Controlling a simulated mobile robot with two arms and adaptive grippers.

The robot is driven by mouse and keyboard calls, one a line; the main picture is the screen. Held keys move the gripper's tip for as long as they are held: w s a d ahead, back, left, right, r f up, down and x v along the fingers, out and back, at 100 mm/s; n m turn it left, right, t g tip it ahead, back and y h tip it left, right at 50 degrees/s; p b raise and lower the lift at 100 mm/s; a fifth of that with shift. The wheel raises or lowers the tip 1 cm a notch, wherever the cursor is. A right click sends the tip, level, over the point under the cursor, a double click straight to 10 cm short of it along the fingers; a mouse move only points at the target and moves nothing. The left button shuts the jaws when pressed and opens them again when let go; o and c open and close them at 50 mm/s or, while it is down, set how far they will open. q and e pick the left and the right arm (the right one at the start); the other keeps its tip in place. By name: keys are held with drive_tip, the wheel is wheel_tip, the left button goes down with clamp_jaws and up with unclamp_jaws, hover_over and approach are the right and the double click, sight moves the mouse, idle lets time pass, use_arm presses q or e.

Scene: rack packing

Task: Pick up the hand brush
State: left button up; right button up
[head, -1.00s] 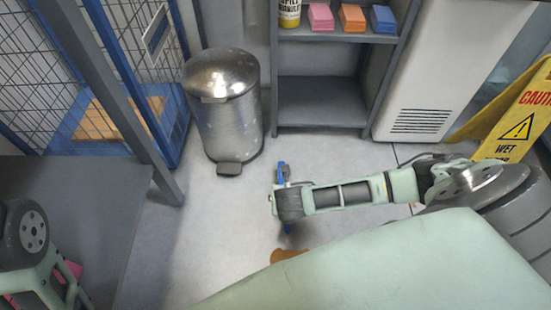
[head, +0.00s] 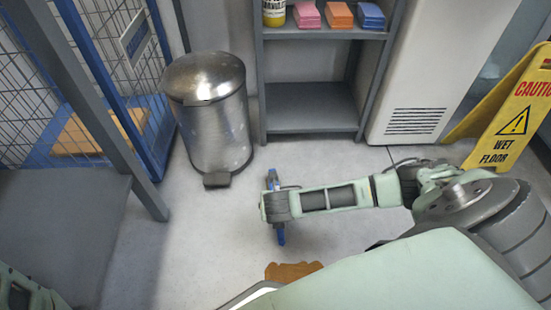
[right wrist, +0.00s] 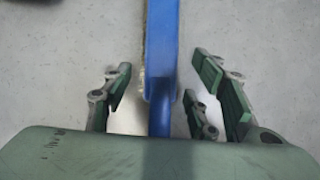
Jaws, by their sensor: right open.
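The blue hand brush (head: 272,180) lies on the grey floor, mostly hidden in the head view under my right wrist. Its blue ends stick out on the far and near sides, the near one pointing down the picture. In the right wrist view the brush (right wrist: 161,50) runs up the middle, with pale bristles along its left edge. My right gripper (right wrist: 163,75) is open, with its fingers on either side of the brush and visible gaps to both. I cannot tell its height above the floor. Only a green part of my left arm shows at the bottom left; its gripper is out of view.
A steel pedal bin (head: 210,115) and a grey shelf (head: 312,108) stand beyond the brush. A yellow wet-floor sign (head: 505,120) is at right. A tan object (head: 290,271) lies on the floor nearer me. A grey table (head: 60,230) is at left.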

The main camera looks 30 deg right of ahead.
drive_tip(key=shift+w+f, duration=0.1)
drive_tip(key=shift+c, duration=0.3)
clamp_jaws()
